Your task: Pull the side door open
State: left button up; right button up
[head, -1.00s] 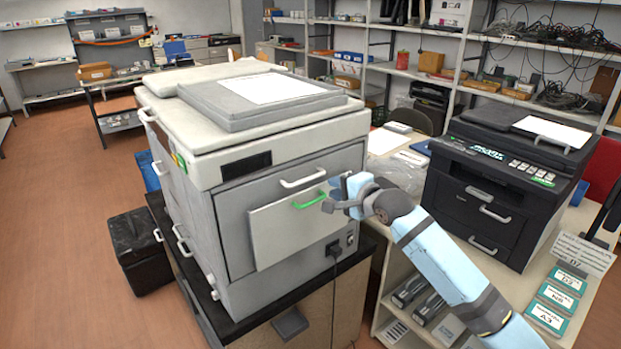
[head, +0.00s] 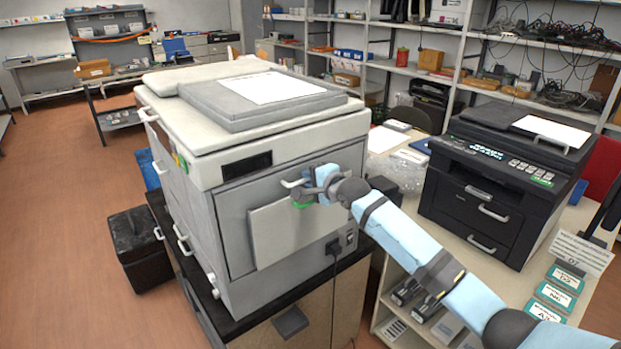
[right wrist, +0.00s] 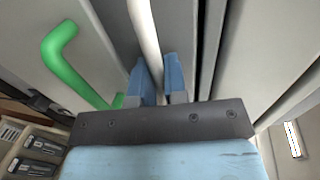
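The side door (head: 273,235) is a light grey panel on the front face of the large grey copier, closed flush as far as I see. Its green handle (head: 303,203) is partly hidden behind my right gripper (head: 308,187). A white handle (head: 291,183) sits just above it on the copier body. In the right wrist view, the blue fingers of my right gripper (right wrist: 158,80) are close together with the white handle (right wrist: 146,35) between them. The green handle (right wrist: 75,65) lies to their left, outside the fingers. My left gripper is not in view.
The large copier (head: 205,235) stands on a black-topped cabinet (head: 262,328). A black printer (head: 470,195) stands on a shelf unit to the right. A black bin (head: 135,250) is on the floor at left. A black plug and cable (head: 334,252) hang below the door.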

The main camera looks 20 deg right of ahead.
grip_shut()
jog(key=shift+s+f, duration=0.1)
